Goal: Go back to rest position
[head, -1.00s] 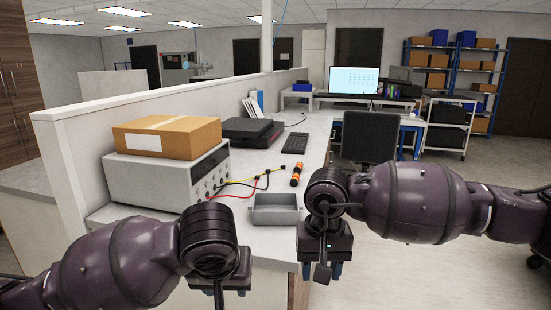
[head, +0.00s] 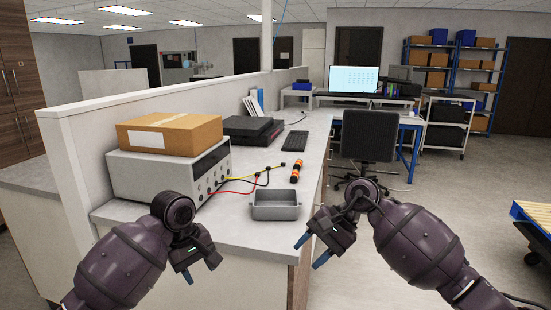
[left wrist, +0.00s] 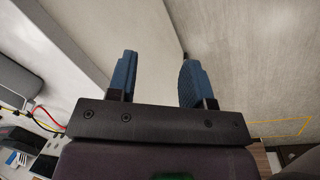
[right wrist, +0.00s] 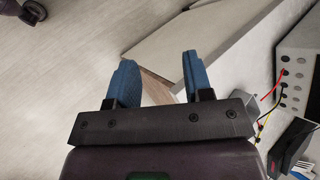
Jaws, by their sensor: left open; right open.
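My left gripper (head: 203,276) hangs in front of the near left part of the counter in the head view, pointing down. Its blue fingers (left wrist: 156,78) stand apart and empty in the left wrist view. My right gripper (head: 310,253) is off the counter's right edge, beside the grey bin. Its blue fingers (right wrist: 160,78) are apart with nothing between them in the right wrist view. Neither gripper touches an object.
The counter (head: 240,235) holds a grey bin (head: 276,212), an orange-and-black cylinder (head: 297,171), red and yellow leads, and a grey instrument (head: 140,178) with a cardboard box (head: 168,133) on top. An office chair (head: 369,138) stands behind on the right. Floor on the right is mostly open.

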